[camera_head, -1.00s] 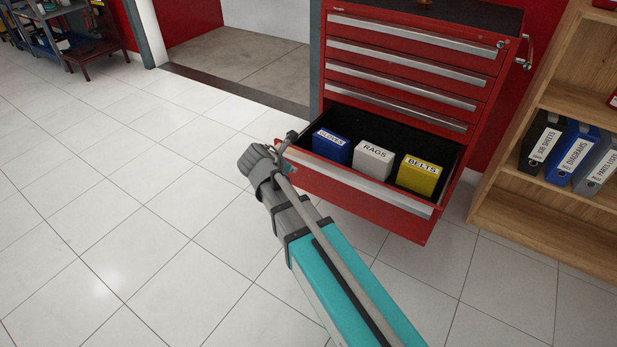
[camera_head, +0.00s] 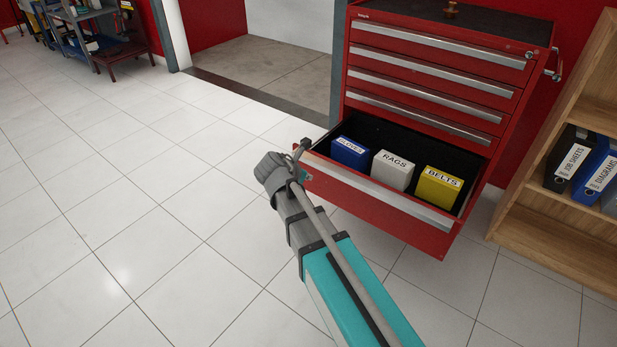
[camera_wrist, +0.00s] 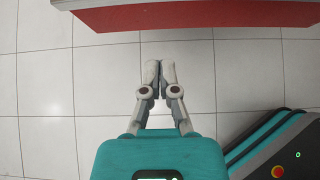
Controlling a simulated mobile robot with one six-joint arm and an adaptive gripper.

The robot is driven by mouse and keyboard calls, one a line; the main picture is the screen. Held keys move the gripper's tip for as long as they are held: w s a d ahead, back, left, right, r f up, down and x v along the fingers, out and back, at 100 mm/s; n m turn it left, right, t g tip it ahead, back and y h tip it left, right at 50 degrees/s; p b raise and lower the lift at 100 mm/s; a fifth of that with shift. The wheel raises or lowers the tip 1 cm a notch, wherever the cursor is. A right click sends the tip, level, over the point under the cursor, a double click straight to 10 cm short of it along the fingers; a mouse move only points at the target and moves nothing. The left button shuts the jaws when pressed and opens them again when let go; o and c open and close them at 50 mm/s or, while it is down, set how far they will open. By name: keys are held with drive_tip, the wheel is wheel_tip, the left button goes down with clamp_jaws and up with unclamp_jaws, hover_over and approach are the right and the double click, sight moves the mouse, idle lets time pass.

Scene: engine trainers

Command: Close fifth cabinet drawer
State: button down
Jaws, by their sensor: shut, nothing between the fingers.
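The red tool cabinet (camera_head: 432,73) stands at the upper right in the head view, with several drawers that have silver handle strips. Its bottom drawer (camera_head: 385,215) is pulled far out. Inside it are a blue box (camera_head: 350,152) marked GLOVES, a white box (camera_head: 392,171) marked RAGS and a yellow box (camera_head: 438,187) marked BELTS. The drawers above it are shut. In the wrist view my gripper (camera_wrist: 159,66) is shut and empty, over floor tiles. The red drawer front (camera_wrist: 190,18) lies ahead of the fingertips, with a gap of floor between. In the head view my arm hides the fingers.
A wooden shelf (camera_head: 545,235) with binders stands close to the right of the cabinet. A grey shelf rack (camera_head: 85,35) stands far back left. The white tiled floor (camera_head: 110,200) to the left and in front is clear.

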sight(329, 172)
drive_tip(key=shift+w+d+r+b+x, duration=0.3)
drive_tip(key=shift+b+x, duration=0.6)
drive_tip(key=shift+x, duration=1.05)
drive_tip(key=shift+w+d+r+b+x, duration=0.15)
drive_tip(key=shift+r+b+x, duration=0.2)
drive_tip(key=shift+b+x, duration=1.1)
drive_tip(key=shift+w+d+r+b+x, duration=0.1)
drive_tip(key=shift+w+r+b+x, duration=0.2)
drive_tip(key=shift+x, duration=2.2)
drive_tip(key=shift+w, duration=0.1)
